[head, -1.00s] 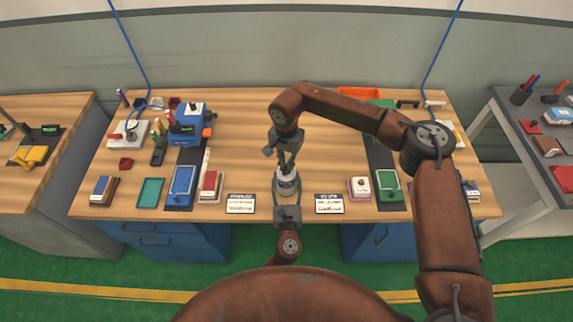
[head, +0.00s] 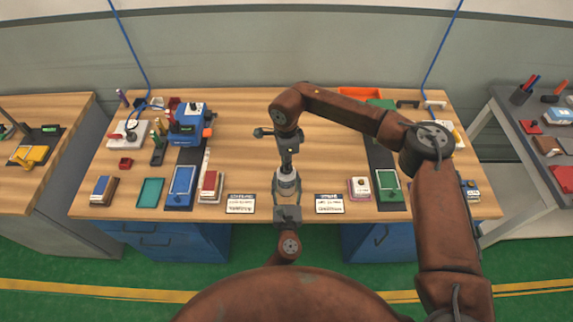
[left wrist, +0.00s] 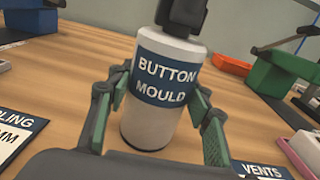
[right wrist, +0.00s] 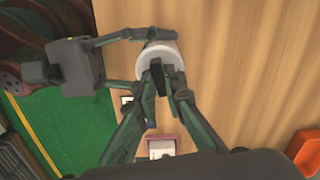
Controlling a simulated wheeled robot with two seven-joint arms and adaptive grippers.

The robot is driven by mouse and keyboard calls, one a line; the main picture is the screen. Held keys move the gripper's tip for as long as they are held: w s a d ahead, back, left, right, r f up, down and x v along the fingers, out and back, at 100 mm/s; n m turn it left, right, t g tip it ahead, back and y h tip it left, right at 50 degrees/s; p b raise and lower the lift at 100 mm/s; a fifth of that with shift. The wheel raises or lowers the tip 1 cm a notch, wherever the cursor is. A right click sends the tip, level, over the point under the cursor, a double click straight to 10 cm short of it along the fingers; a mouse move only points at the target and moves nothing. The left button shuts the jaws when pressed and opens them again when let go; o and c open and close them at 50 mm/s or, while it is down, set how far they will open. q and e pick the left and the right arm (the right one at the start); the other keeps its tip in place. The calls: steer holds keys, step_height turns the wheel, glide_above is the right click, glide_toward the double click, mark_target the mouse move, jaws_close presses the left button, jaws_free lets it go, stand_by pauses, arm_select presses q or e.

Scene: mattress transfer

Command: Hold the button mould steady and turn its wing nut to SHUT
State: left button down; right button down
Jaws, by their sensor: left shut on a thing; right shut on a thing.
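The button mould (head: 288,185) is a white cylinder with a dark blue label, upright at the front middle of the bench. Its label reads BUTTON MOULD in the left wrist view (left wrist: 165,80). My left gripper (head: 287,196) is shut around the mould's body from the front, a finger on each side. My right gripper (head: 287,168) points down from above, shut on the dark wing nut (right wrist: 157,76) on the mould's top. The fingers hide part of the nut, and no SHUT mark is readable.
Two white cards with dark headers, left (head: 241,203) and right (head: 329,203), flank the mould. A blue tray (head: 181,182) and a blue machine (head: 186,127) stand left. A green tray (head: 388,184) and a pink box (head: 359,187) stand right. Bare wood lies behind the mould.

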steer(key=shift+m, duration=1.1)
arm_select(q)
steer(key=shift+r, duration=0.1)
arm_select(e)
steer(key=c, duration=2)
jaws_free()
step_height(320, 180, up, 12)
steer(key=shift+r, duration=0.1)
steer(key=shift+w, duration=0.1)
arm_select(q)
steer(key=c, duration=1.4)
jaws_free()
steer(key=shift+c, duration=0.2)
steer(key=o, duration=0.5)
